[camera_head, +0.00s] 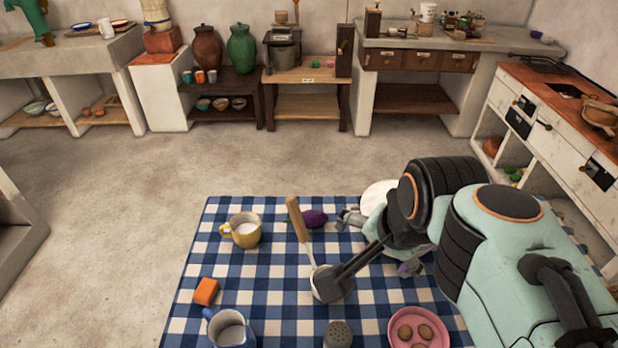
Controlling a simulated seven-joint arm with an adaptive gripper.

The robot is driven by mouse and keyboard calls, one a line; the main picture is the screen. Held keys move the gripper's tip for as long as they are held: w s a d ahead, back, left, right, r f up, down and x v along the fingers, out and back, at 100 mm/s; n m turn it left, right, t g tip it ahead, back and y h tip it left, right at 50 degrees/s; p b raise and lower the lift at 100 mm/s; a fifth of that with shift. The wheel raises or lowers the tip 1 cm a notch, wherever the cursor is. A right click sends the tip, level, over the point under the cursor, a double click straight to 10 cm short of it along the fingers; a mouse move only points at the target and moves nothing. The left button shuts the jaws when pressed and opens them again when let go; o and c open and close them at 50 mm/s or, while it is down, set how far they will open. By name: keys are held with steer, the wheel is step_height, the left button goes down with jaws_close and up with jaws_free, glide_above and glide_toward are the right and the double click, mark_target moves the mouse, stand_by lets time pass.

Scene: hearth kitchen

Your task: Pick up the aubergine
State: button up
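The aubergine (314,218) is a small dark purple thing lying on the blue-and-white checked cloth (265,285), its green stem end to the left. The wooden handle of a ladle (298,218) stands in front of it and hides part of it. My gripper (341,248) comes in from the right over the cloth. Its fingers are spread, one near the right end of the aubergine and one lower, by the ladle's bowl. No object shows between them. I cannot tell the gripper's exact height above the cloth.
A yellow mug (242,230) stands left of the aubergine. An orange block (206,291), a blue mug (230,329), a shaker (338,335) and a pink bowl (418,318) with brown items lie nearer. A white plate (376,195) is partly behind my arm.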

steer(key=w+a+r+m+t, duration=0.2)
steer(key=w+r+m, duration=0.1)
steer(key=w, duration=0.8)
steer(key=m+g+y, duration=0.2)
steer(key=m, duration=0.3)
glide_above(310, 216)
steer(key=d, duration=0.1)
step_height(310, 216, down, 24)
steer(key=r, duration=0.1)
steer(key=shift+g, duration=0.5)
steer(key=f, duration=0.2)
steer(key=s+f, duration=0.1)
steer(key=f, duration=0.4)
steer(key=shift+s+f, duration=0.25)
steer(key=shift+s, duration=0.15)
steer(key=x, duration=0.4)
steer(key=shift+w+f, duration=0.2)
steer(key=shift+f, duration=0.15)
steer(key=shift+w+a+f, duration=0.15)
steer(key=shift+w+f, duration=0.1)
steer(key=shift+f, duration=0.3)
steer(key=c, duration=1.3)
